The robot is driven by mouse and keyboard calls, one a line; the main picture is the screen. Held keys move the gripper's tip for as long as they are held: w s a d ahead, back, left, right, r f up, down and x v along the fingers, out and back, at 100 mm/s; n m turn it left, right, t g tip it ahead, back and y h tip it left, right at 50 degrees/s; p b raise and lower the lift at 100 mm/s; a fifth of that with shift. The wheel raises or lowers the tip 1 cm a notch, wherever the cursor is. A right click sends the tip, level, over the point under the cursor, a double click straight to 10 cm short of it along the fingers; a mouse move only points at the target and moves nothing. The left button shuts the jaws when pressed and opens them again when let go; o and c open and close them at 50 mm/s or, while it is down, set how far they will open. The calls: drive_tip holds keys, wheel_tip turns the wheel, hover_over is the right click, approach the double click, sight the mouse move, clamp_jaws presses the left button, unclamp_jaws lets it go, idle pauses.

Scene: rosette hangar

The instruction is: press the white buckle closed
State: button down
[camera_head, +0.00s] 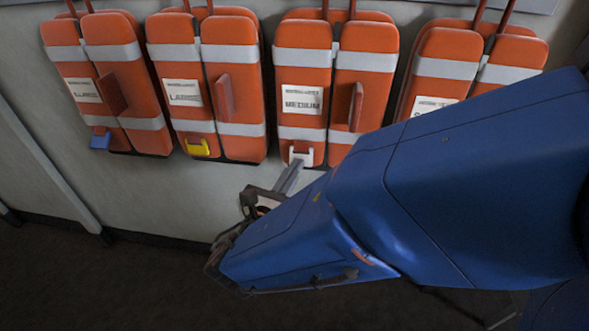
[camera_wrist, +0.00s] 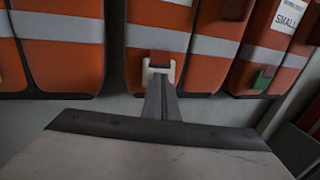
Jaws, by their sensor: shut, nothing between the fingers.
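The white buckle (camera_head: 301,155) is at the bottom of the orange life vest labelled MEDIUM (camera_head: 302,65), third from the left on the wall. In the wrist view the buckle (camera_wrist: 158,67) looks like a white frame around the tips of my gripper (camera_wrist: 160,82). My gripper (camera_head: 294,168) is shut and empty, its fingers pointing up at the buckle from below. The tips overlap the buckle's lower part in the picture. I cannot tell whether they touch it, or whether the buckle is fastened, since the fingers hide part of it.
Other orange vests hang alongside, with a blue buckle (camera_head: 101,141) and a yellow buckle (camera_head: 197,147) to the left. A green buckle (camera_wrist: 263,78) shows on the right vest, labelled SMALL. My blue arm covers part of the right-hand vest. The wall below the vests is bare.

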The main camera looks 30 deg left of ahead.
drive_tip(key=shift+w+a+f, duration=0.1)
drive_tip(key=shift+w+a, duration=0.1)
drive_tip(key=shift+w, duration=0.35)
idle(0.8)
drive_tip(key=s+d, duration=0.2)
drive_tip(key=s, duration=0.6)
drive_tip(key=shift+s+d, duration=0.35)
idle(0.7)
idle(0.7)
drive_tip(key=w+d+m+g+h, duration=0.3)
drive_tip(key=w+d+m, duration=0.1)
drive_tip(key=d, duration=0.6)
drive_tip(key=w+d+m+g+h, duration=0.3)
drive_tip(key=w+d+m, duration=0.2)
drive_tip(key=d, duration=0.4)
drive_tip(key=w+d+m+g+h, duration=0.3)
drive_tip(key=w+d+m, duration=0.1)
drive_tip(key=d, duration=0.6)
drive_tip(key=s+d+f+m+g+y, duration=0.1)
drive_tip(key=s+d+f+m+g, duration=0.15)
drive_tip(key=d+m+g, duration=0.75)
drive_tip(key=s+d+r+m+t+y, duration=0.2)
drive_tip(key=s+d+m+t+y, duration=0.3)
drive_tip(key=m, duration=0.8)
drive_tip(key=s+d+y, duration=0.2)
drive_tip(key=s+d, duration=0.2)
drive_tip(key=d, duration=0.1)
drive_tip(key=shift+s+d+r+m+t, duration=0.3)
drive_tip(key=shift+s+d+r+t, duration=0.05)
drive_tip(key=shift+s+r+t, duration=0.05)
